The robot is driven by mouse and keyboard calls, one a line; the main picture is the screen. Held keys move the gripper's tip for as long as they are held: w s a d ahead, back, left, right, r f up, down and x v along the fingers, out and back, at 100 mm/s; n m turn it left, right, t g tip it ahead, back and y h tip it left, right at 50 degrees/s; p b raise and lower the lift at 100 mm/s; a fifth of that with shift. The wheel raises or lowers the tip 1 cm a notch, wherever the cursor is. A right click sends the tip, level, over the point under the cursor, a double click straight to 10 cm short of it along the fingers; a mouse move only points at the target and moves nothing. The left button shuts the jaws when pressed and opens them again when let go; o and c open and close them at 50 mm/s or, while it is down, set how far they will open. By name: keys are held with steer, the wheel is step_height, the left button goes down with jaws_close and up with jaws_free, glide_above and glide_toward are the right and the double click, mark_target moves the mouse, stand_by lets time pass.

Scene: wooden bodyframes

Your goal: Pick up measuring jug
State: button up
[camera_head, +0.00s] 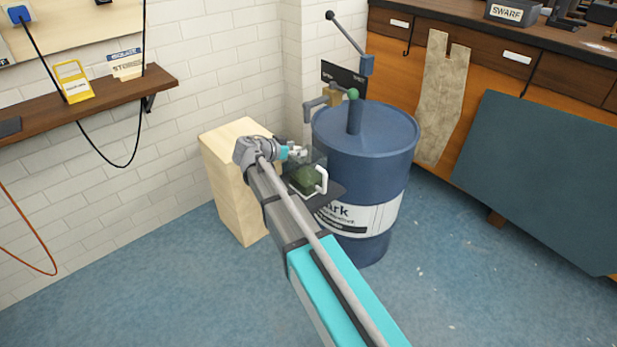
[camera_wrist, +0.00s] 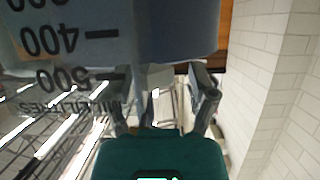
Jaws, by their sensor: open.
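The measuring jug (camera_head: 305,181) is clear with a white handle and looks green inside. It stands on a small dark shelf (camera_head: 330,194) at the blue drum. In the wrist view the jug (camera_wrist: 70,35) is large at upper left, its 400 and 500 millilitre marks upside down. My gripper (camera_head: 291,153) is at the jug's upper part in the head view, partly hidden by my arm. In the wrist view my gripper (camera_wrist: 160,82) has its fingers apart. The left finger overlaps the jug's marked wall. I cannot tell whether it touches.
The blue drum (camera_head: 365,150) with a pump lever stands right behind the jug. A pale wooden block (camera_head: 232,205) stands left of it by the white brick wall (camera_head: 230,70). A teal panel (camera_head: 545,180) leans on the workbench at right. The blue floor in front is clear.

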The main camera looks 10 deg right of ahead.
stand_by(0.5)
jaws_close()
